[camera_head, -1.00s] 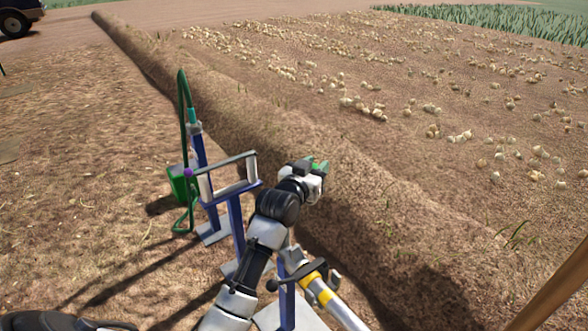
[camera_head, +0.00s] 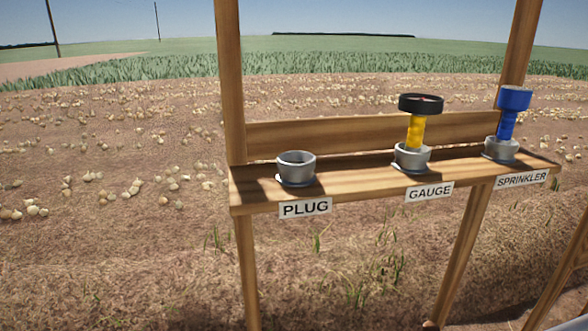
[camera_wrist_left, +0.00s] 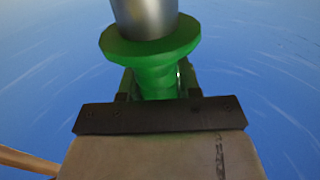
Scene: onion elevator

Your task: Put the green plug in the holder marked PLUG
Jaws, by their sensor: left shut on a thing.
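The green plug (camera_wrist_left: 150,55) fills the upper middle of the left wrist view, with a grey metal cylinder (camera_wrist_left: 146,15) above its green flange. My left gripper (camera_wrist_left: 158,88) is shut on the plug's green narrow part. The holder marked PLUG (camera_head: 296,168) is an empty grey cup at the left end of the wooden shelf in the head view, above its PLUG label (camera_head: 305,208). Neither gripper shows in the head view, so the distance from plug to holder cannot be told. My right gripper is not in view.
The wooden shelf (camera_head: 345,190) has posts at both ends. The GAUGE holder (camera_head: 412,158) bears a yellow and black gauge (camera_head: 417,122). The SPRINKLER holder (camera_head: 501,149) bears a blue sprinkler (camera_head: 508,112). Onions lie on the soil behind. A wooden beam (camera_wrist_left: 25,160) shows in the wrist view.

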